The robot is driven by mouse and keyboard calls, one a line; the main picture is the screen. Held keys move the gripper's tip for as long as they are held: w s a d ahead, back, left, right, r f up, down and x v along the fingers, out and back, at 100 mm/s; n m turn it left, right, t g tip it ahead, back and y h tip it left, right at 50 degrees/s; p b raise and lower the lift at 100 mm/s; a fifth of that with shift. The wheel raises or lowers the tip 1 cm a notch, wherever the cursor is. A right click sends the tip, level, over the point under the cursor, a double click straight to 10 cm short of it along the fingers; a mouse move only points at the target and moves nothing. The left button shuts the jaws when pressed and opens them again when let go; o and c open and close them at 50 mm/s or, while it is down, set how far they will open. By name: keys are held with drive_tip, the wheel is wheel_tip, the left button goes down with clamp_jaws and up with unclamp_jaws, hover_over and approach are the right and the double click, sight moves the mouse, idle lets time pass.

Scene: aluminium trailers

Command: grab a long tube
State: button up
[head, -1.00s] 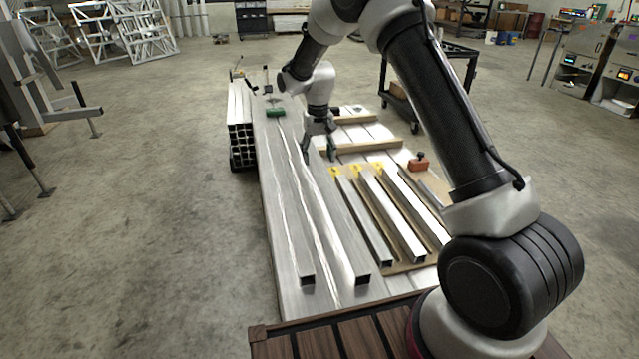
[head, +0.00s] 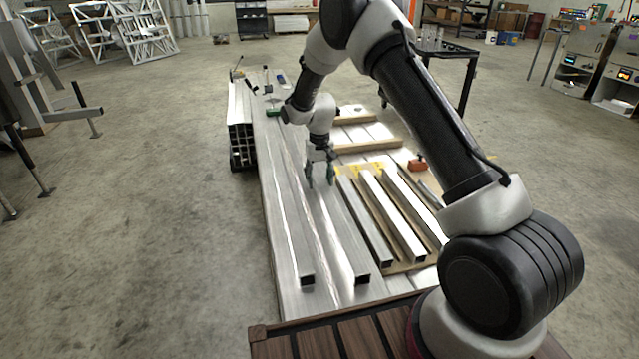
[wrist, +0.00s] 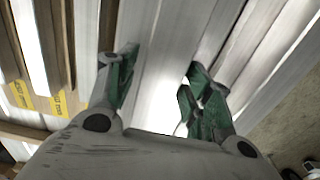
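Two long square aluminium tubes lie lengthwise on the metal-topped table (head: 287,285): a left tube (head: 294,235) and a right tube (head: 345,240), with open ends toward me. Shorter tubes (head: 408,226) lie to their right on a wooden jig. My gripper (head: 320,184) points down over the right long tube, near its middle, with one finger toward each side. In the wrist view the green fingertips (wrist: 157,88) are spread apart with a pale tube (wrist: 160,65) running between them. No contact is clear. The gripper looks open and empty.
A stack of tubes (head: 240,125) stands along the table's left edge. A red-orange tool (head: 417,165) and yellow labels (head: 372,170) sit by the wooden jig.

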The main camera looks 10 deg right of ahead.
clamp_jaws()
